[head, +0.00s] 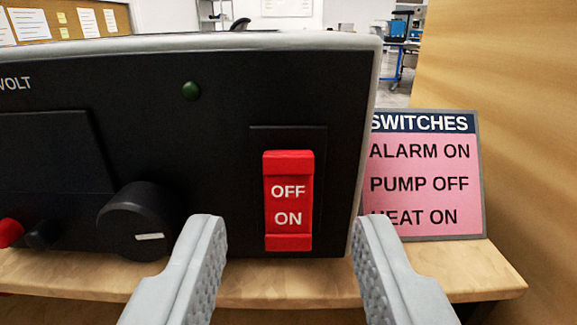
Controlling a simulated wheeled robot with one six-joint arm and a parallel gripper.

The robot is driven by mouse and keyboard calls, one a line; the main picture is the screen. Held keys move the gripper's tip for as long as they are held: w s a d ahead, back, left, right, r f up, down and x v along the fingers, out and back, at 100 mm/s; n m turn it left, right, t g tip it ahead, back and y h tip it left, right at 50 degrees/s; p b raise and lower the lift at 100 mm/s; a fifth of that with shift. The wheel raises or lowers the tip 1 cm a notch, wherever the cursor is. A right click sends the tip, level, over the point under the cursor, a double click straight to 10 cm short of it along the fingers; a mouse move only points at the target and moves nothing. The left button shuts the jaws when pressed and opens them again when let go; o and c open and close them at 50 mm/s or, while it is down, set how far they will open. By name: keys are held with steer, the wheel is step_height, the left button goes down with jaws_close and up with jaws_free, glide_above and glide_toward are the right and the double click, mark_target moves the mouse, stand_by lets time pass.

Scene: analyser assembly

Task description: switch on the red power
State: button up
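The red power switch (288,202) is on the black front panel of a power supply (225,160) in the head view. It is a rocker with OFF on its upper half and ON on its lower half. Which half is pressed in, I cannot tell for sure. A round green lamp (191,91) above and left of it looks dark. My gripper (288,228) is open and empty, its two grey fingers apart in front of the panel. The left finger is left of the switch and the right finger right of it, near the panel's right edge. Contact is not visible.
A pink sign (425,180) headed SWITCHES stands right of the power supply, reading ALARM ON, PUMP OFF, HEAT ON. A black knob (139,221) and a red terminal (10,232) are at left. The wooden shelf (465,270) has a front edge below. A wooden panel rises at right.

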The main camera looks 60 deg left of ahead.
steer(key=shift+x, duration=1.05)
jaws_close()
steer(key=shift+f+t+y, duration=0.35)
steer(key=shift+t+y, duration=0.55)
steer(key=shift+y, duration=0.1)
jaws_free()
steer(key=shift+r, duration=0.1)
step_height(320, 180, up, 10)
